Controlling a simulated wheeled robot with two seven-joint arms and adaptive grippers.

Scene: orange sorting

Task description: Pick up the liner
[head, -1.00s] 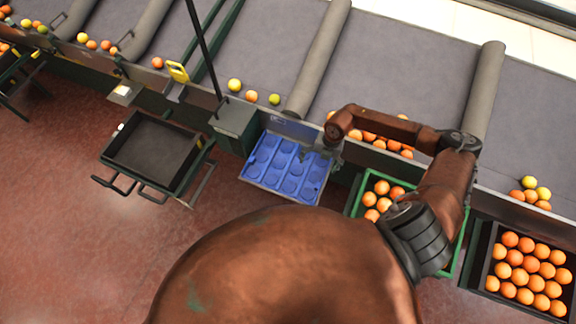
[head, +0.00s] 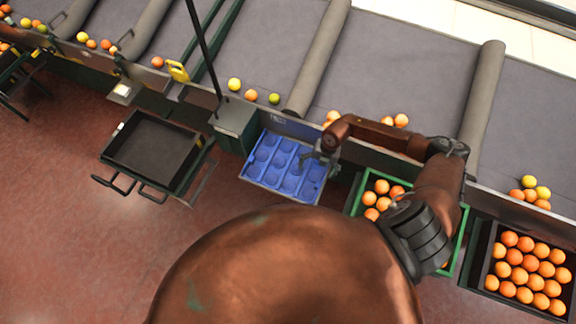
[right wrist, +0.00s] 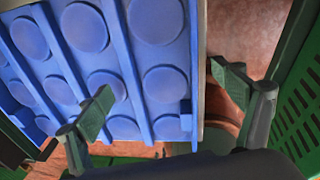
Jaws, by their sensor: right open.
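The liner (head: 268,178) is a blue sheet with rows of round cups. It lies at the front edge of the sorting bench, near the middle of the head view. My right gripper (head: 318,160) is open at the liner's right side. In the right wrist view the liner (right wrist: 108,55) fills the left half. There my right gripper (right wrist: 166,100) has one finger over the blue cups and the other beyond the right edge, so that edge runs between them. I cannot tell whether either finger touches it. My left gripper is not in view.
A green crate of oranges (head: 361,190) stands right of the liner, under my right arm. A black crate of oranges (head: 478,262) is further right. An empty black tray (head: 152,158) stands at the left. Loose fruit lies on the grey bench (head: 410,65). Red floor lies open at lower left.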

